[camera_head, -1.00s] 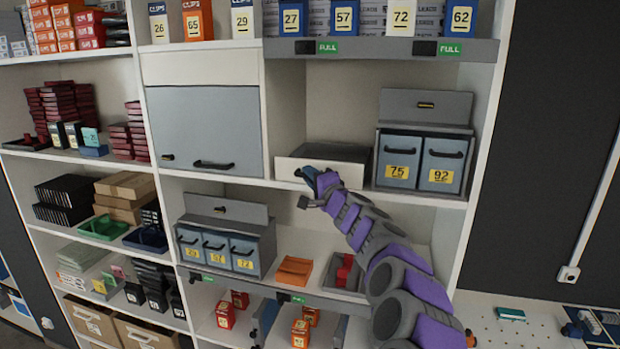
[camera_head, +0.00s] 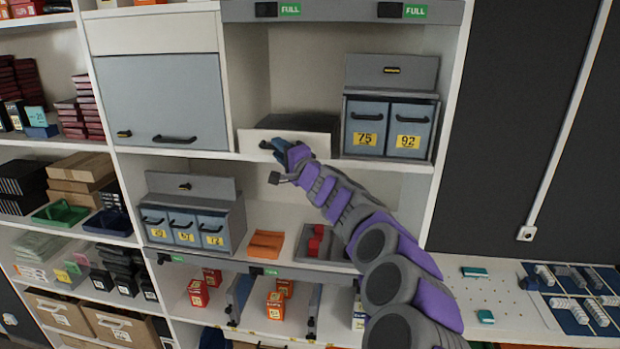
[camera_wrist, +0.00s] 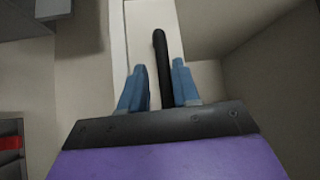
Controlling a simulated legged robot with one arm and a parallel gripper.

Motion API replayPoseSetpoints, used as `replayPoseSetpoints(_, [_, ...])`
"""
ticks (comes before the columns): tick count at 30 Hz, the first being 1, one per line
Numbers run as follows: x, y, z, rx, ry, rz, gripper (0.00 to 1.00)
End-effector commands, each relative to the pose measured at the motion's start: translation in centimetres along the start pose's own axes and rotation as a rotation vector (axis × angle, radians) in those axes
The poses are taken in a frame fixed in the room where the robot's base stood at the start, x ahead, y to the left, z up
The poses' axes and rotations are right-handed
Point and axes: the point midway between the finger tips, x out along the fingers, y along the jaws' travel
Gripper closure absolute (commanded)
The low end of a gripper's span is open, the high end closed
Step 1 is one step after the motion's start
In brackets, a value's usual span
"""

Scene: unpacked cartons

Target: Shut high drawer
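A drawer with a white front (camera_head: 315,146) and a dark top or inside stands on the upper shelf, in the middle bay of the head view. Its black handle (camera_head: 267,145) is on the front's left part. My gripper (camera_head: 284,150) is at the handle, coming from the lower right. In the wrist view, the blue fingers of my gripper (camera_wrist: 158,68) are apart, one on each side of the black handle (camera_wrist: 160,45). A gap shows beside the handle, so the fingers do not look closed on it. How far the drawer stands out is hard to tell.
Right of the drawer stand two grey-blue bins (camera_head: 388,128) labelled 75 and 92. Left is a closed grey cabinet door (camera_head: 165,100). Below are smaller bins (camera_head: 190,228) and an orange item (camera_head: 265,244). Free room lies above the drawer.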

Motion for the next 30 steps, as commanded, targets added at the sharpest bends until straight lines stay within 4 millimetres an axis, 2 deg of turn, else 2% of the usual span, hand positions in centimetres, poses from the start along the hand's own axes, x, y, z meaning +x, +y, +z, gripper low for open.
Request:
replayPoseSetpoints(6, [-2.4, 0.2, -0.7, 0.007, 0.008, 0.0, 0.76])
replayPoseSetpoints(20, [-6.5, 0.5, -0.2, 0.007, 0.004, 0.003, 0.76])
replayPoseSetpoints(30, [-10.2, 0.5, -0.2, 0.006, 0.004, 0.002, 0.76])
